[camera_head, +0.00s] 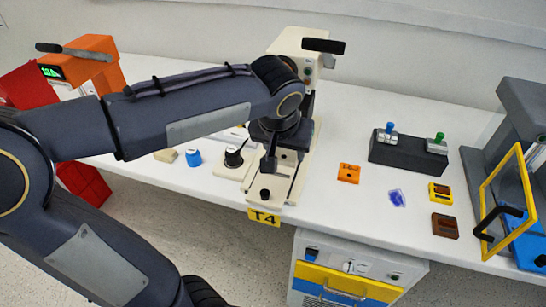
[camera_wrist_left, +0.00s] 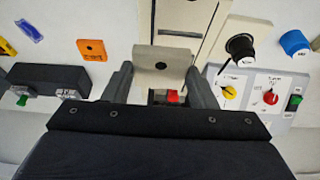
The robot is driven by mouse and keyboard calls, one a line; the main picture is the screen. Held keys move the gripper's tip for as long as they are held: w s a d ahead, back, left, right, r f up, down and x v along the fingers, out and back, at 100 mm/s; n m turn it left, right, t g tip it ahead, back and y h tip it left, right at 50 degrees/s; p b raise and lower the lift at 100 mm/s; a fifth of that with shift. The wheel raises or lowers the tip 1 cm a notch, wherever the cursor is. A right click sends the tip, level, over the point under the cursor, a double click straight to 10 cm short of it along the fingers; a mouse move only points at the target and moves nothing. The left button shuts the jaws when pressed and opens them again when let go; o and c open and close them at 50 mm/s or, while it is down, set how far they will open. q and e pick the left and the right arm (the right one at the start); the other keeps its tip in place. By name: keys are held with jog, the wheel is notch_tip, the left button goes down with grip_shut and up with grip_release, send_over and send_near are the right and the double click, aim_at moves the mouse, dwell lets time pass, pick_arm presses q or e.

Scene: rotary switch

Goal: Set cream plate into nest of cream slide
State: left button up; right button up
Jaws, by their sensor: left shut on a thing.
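My left gripper (camera_head: 268,163) is over the cream slide fixture near the table's front edge. In the left wrist view its two fingers (camera_wrist_left: 162,85) are shut on the cream plate (camera_wrist_left: 158,62), a small flat piece with a dark hole. The cream slide (camera_head: 278,186) lies under the gripper; its rails also show in the left wrist view (camera_wrist_left: 205,20), just beyond the plate. In the head view the plate cannot be told apart from the gripper and slide. Whether the plate touches the slide, and the nest itself, I cannot tell. My right gripper is out of view.
A black knob (camera_head: 233,158) and a blue knob (camera_head: 194,157) stand left of the slide. An orange plate (camera_head: 349,173), a black lever box (camera_head: 405,153), a yellow piece (camera_head: 439,193) and a brown piece (camera_head: 445,226) lie right. A yellow-framed machine (camera_head: 510,200) stands far right.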

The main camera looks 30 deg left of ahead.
aim_at(278, 149)
pick_arm(q)
jog(key=w+a+f, duration=0.1)
jog(key=f, duration=0.1)
jog(key=w+a+f, duration=0.3)
jog(key=w+f, duration=0.1)
jog(key=shift+w+a+f+b, duration=0.1)
jog(key=shift+a+f+b, duration=0.05)
jog(key=shift+a+b, duration=0.15)
jog(key=shift+s+b+x, duration=0.15)
jog(key=shift+s+x, duration=0.05)
jog(key=shift+x, duration=0.75)
jog(key=shift+s+b+x, duration=0.15)
jog(key=shift+s+x, duration=0.05)
jog(key=shift+x, duration=0.7)
jog(key=shift+f, duration=0.2)
jog(key=shift+f, duration=0.15)
jog(key=o, duration=1)
jog(key=shift+c, duration=0.2)
